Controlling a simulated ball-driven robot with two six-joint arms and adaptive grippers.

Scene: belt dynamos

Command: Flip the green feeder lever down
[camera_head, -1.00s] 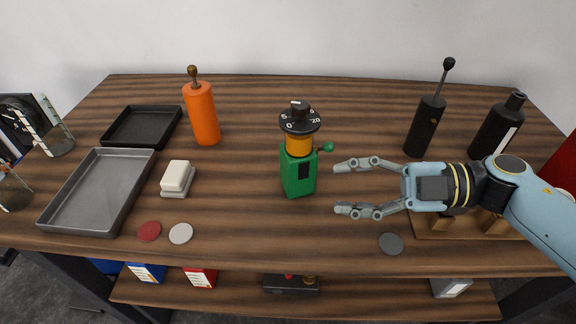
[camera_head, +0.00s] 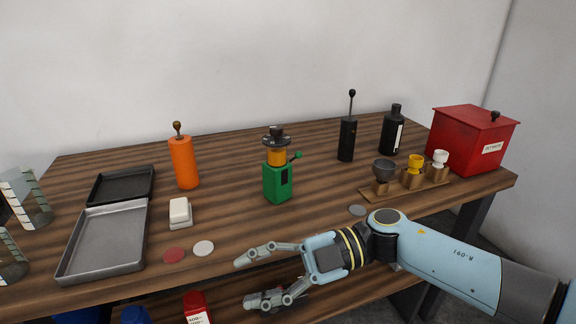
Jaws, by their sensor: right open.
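The green feeder (camera_head: 277,184) stands upright on the wooden table, with an orange band and a black numbered dial (camera_head: 276,136) on top. Its green lever (camera_head: 297,155) with a ball end sticks out to the right from the upper body and slants slightly upward. My right gripper (camera_head: 241,284) is open and empty, with its fingers pointing left. It shows below the feeder in the picture, around the table's front edge, clear of the lever. My left gripper is out of view.
An orange cylinder (camera_head: 183,162) stands left of the feeder. A black cylinder (camera_head: 347,139) with a rod and a black bottle (camera_head: 393,132) stand behind right. A wooden rack with cups (camera_head: 421,191) and a red box (camera_head: 474,139) are at right. Grey tray (camera_head: 104,242) lies left.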

